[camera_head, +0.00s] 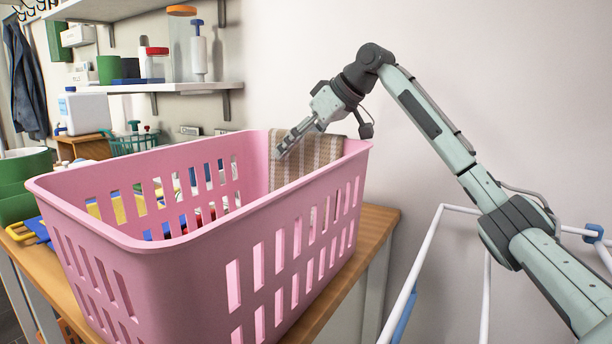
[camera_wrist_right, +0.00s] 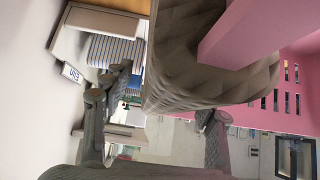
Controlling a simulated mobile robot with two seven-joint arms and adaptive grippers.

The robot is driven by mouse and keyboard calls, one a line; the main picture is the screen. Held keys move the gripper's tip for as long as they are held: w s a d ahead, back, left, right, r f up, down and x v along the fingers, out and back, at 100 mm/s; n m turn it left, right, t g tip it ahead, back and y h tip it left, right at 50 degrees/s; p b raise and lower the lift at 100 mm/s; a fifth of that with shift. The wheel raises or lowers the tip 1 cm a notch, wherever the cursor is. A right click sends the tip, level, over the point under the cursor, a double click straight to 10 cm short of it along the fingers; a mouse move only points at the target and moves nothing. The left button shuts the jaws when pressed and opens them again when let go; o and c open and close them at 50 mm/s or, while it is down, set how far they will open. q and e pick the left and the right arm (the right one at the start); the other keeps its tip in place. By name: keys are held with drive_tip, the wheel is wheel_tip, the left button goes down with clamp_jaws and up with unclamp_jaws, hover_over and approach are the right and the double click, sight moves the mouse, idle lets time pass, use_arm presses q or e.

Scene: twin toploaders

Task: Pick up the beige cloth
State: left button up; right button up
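The beige checked cloth (camera_head: 312,160) hangs over the rim of the pink basket (camera_head: 150,262) at its far right corner. My right gripper (camera_head: 284,148) points down at the left edge of the cloth in the head view. In the right wrist view its two fingers (camera_wrist_right: 163,97) stand well apart, with part of the cloth (camera_wrist_right: 190,65) just ahead of and partly between them. The cloth is folded over the pink rim there. I cannot tell whether a finger touches it. My left gripper is in neither view.
The basket stands on a wooden table (camera_head: 378,222), with several colored items seen through its slots. A white rack (camera_head: 440,222) stands at the right, below my right arm. Wall shelves (camera_head: 180,88) with bottles are at the back left; a green container (camera_head: 22,172) is at the left.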

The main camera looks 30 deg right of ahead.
clamp_jaws()
drive_tip(key=shift+r, duration=0.2)
